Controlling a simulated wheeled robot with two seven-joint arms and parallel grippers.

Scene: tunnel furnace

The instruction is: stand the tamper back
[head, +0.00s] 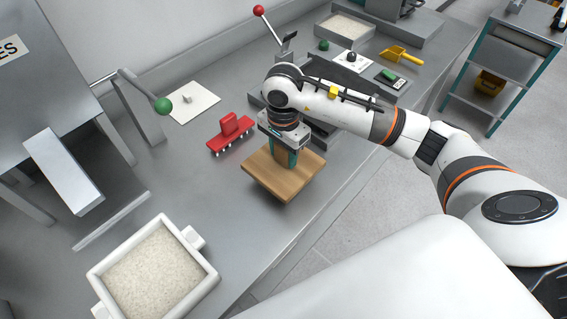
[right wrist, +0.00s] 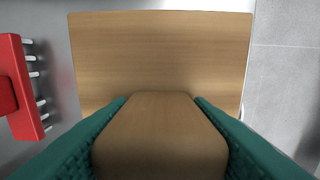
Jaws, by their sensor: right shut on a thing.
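The tamper is a square wooden board (head: 268,177) with a wooden handle block on top. My right gripper (head: 286,154) comes down from above and is shut on the handle. In the right wrist view the handle (right wrist: 160,135) sits between the two green finger pads, with the board (right wrist: 160,50) flat beyond it. The board is by the bench's front edge; I cannot tell whether it touches the bench or hangs just above it. My left gripper is not in view.
A red rake-like tool (head: 231,134) with metal pegs lies left of the tamper, also in the right wrist view (right wrist: 22,88). A white box of pale grains (head: 205,291) stands at the front left. A yellow scoop (head: 401,55) lies farther back. Bare bench lies between box and tamper.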

